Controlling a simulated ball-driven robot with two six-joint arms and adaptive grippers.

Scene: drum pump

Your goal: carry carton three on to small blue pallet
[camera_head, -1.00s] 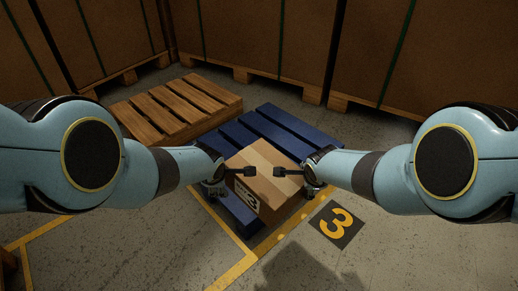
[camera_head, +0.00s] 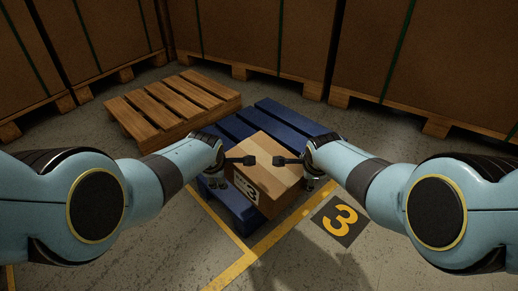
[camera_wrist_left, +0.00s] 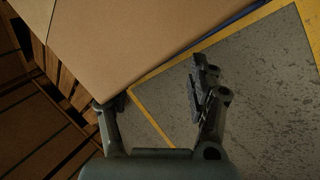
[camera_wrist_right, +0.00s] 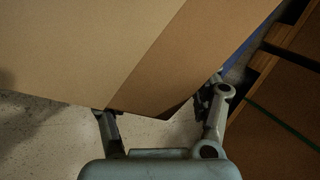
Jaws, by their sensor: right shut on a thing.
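The brown carton (camera_head: 272,165), with a paler tape strip and a label marked 3, is between my two grippers over the front of the small blue pallet (camera_head: 290,118). Its near right side overhangs the pallet's edge; I cannot tell whether it rests or hangs. My left gripper (camera_head: 235,163) is at its left side, a dark finger over the top; in the left wrist view the fingers stand apart by the carton's corner (camera_wrist_left: 130,45). My right gripper (camera_head: 292,163) is shut on the carton's right side, which fills the right wrist view's top (camera_wrist_right: 110,50).
An empty wooden pallet (camera_head: 172,104) stands left of the blue one. Tall strapped brown boxes (camera_head: 265,40) on pallets line the back. The floor at front right is clear.

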